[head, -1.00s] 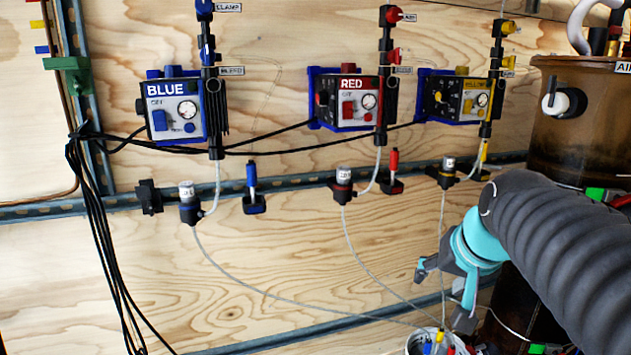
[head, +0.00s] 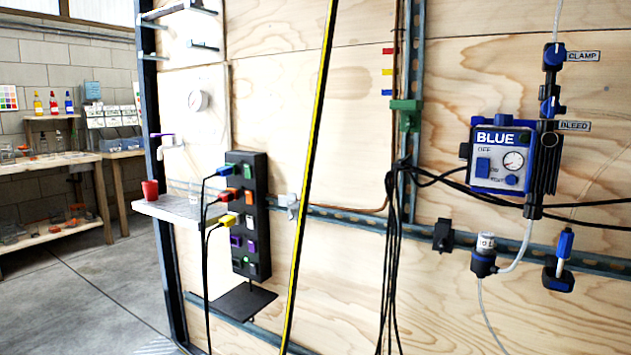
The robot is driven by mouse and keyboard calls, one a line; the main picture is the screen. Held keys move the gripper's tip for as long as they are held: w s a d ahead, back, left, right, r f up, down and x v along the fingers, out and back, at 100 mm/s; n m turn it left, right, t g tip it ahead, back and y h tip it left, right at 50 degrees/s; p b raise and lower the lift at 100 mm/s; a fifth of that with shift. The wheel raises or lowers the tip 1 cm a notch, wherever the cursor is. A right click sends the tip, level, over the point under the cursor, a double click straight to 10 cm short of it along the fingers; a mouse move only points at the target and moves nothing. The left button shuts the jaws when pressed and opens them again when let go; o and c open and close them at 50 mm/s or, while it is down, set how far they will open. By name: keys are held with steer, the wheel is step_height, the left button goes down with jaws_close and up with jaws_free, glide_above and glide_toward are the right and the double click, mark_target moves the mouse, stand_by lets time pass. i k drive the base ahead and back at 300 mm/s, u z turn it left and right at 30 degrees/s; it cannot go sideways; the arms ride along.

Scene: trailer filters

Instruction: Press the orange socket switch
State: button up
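A black upright socket strip (head: 262,225) stands against the plywood wall, left of centre in the head view. Its switches sit in a column on the right side of its face. The orange switch (head: 250,197) is second from the top, beside an orange-red plug (head: 227,196). A blue plug (head: 223,172) is above it and a yellow plug (head: 228,220) below it. Whether the orange switch is on or off is too small to tell. My gripper is not in view.
A yellow-and-black striped pole (head: 310,180) slants just right of the strip. A small shelf (head: 180,212) with a red cup (head: 150,190) is to its left. Black cables (head: 392,255) hang further right, near the BLUE box (head: 502,160). Open floor (head: 95,290) lies at left.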

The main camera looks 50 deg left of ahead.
mark_target(250, 200)
steer(key=u, duration=1.85)
